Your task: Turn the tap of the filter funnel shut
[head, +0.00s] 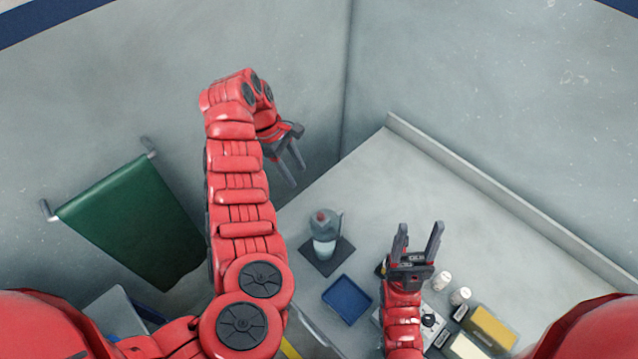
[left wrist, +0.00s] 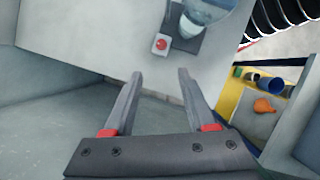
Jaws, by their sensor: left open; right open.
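The filter funnel (head: 324,246) is a grey and clear vessel with a red spot on top. It stands upright on a dark square mat (head: 344,256) on the bench. In the left wrist view the funnel (left wrist: 205,14) is cut off by the top edge. A small white block with a red round part (left wrist: 161,44) is beside it there; I cannot tell whether this is the tap or how it is turned. My left gripper (head: 295,175) is open and empty, above and left of the funnel, apart from it. My right gripper (head: 420,232) is open and empty, to the funnel's right.
A blue tray (head: 347,299) lies in front of the mat. Two white jars (head: 460,296) and a yellow block (head: 492,329) are at the right. A green cloth (head: 135,222) hangs at the left wall. The bench's back corner is clear, with a raised edge (head: 500,195).

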